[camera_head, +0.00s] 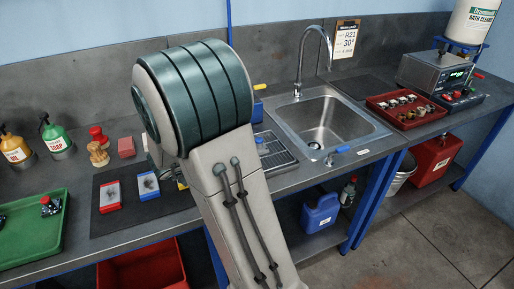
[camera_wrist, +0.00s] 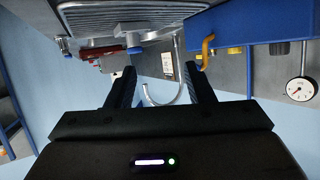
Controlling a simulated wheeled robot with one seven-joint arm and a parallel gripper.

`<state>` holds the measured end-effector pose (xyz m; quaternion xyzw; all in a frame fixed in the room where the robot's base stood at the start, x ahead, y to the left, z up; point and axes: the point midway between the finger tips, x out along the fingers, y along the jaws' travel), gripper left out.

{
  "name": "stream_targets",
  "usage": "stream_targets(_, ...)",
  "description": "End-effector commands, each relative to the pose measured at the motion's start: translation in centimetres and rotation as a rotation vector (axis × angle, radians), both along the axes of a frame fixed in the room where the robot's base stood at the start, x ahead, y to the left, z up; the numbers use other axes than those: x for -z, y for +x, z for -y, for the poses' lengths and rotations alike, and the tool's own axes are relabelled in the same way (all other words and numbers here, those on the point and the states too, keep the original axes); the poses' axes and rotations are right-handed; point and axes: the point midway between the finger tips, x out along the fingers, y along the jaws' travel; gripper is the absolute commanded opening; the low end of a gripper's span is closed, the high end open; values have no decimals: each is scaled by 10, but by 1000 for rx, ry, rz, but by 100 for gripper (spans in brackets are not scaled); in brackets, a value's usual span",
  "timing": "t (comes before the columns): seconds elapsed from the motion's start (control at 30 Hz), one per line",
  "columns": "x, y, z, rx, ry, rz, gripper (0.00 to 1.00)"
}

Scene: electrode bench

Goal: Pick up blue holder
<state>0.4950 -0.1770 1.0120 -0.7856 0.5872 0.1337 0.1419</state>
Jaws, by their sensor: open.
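A blue-edged holder with a pale face and a dark smudge (camera_head: 148,185) lies on the dark mat (camera_head: 105,225), left of my arm. A similar red-edged holder (camera_head: 110,196) lies to its left. A bit of yellow, perhaps another holder, shows at the blue one's right, mostly hidden by my arm. In the wrist view my gripper (camera_wrist: 160,86) has its two dark fingers apart with nothing held between them. The blue-edged holder cannot be made out in the wrist view. In the head view my arm hides the gripper, so its distance from the holder cannot be told.
A green tray (camera_head: 35,250) stands left of the mat. A brush (camera_head: 99,135) and a red block (camera_head: 126,147) stand behind it. The sink (camera_head: 325,122), with its faucet (camera_head: 328,60), and a red tray (camera_head: 378,101) of parts are to the right. A blue box (camera_wrist: 250,25) shows in the wrist view.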

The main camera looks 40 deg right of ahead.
Motion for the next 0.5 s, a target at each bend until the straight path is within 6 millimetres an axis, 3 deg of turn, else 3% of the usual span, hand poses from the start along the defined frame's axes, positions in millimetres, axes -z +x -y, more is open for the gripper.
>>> stream_targets(0.1, 7, -14, 7, 89, -38, -45, 48)
stream_targets(0.23, 11, -18, 18, 123, -52, -61, 48)
stream_targets(0.5, 29, -12, 67, 125, -52, -61, 48)
